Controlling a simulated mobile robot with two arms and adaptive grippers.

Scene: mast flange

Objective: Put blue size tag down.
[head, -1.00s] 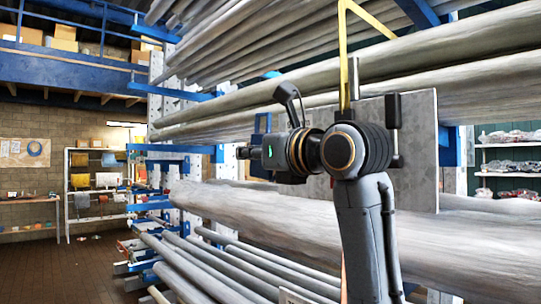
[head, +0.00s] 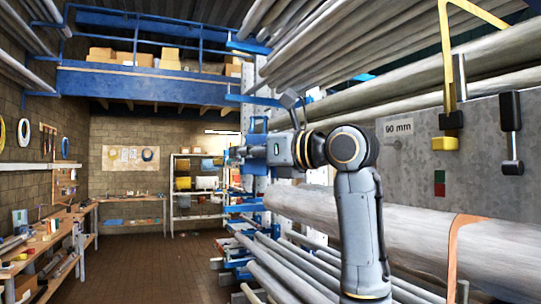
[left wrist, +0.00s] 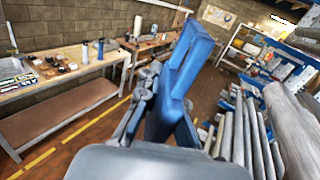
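The blue size tag (left wrist: 186,70) shows in the left wrist view as a flat blue piece standing out between the grey fingers of my left gripper (left wrist: 165,110), which look shut on it. In the head view my left gripper (head: 236,153) points left, in front of the blue rack, and is small there. I cannot pick out the tag in that view. The tag is held in the air, clear of the benches. My right gripper is not in view.
A workbench with small items (head: 40,240) runs along the left wall; it also shows in the left wrist view (left wrist: 65,90). Racked grey pipes (head: 400,215) and a grey plate with a size label (head: 470,150) fill the right. The middle floor (head: 170,265) is clear.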

